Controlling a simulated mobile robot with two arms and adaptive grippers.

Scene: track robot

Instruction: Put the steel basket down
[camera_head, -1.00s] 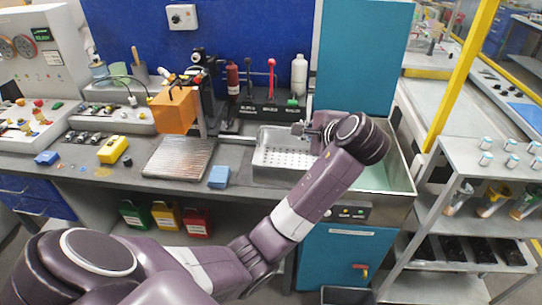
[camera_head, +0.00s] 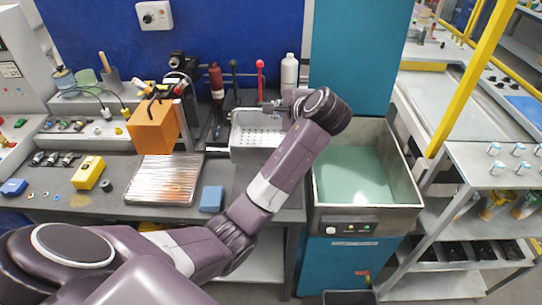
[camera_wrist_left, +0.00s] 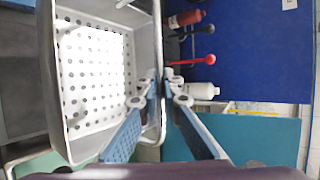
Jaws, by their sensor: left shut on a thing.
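The steel basket (camera_head: 257,140), a shiny box with a perforated floor, is just left of the sink, over the back of the dark bench. My left gripper (camera_head: 277,106) is shut on the basket's wire handle at its right back side. In the left wrist view the gripper (camera_wrist_left: 160,82) pinches the wire handle (camera_wrist_left: 162,112) beside the basket (camera_wrist_left: 142,52). The basket looks empty and about level. My forearm hides its front right part, and I cannot tell whether its underside touches the bench. My right gripper is not in view.
The open sink (camera_head: 402,168) with a pale green bottom is right of the basket. A ribbed silver plate (camera_head: 165,178), a blue block (camera_head: 211,198) and an orange box (camera_head: 153,130) are to its left. Bottles (camera_head: 289,72) and red and black levers (camera_head: 260,70) stand behind it.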

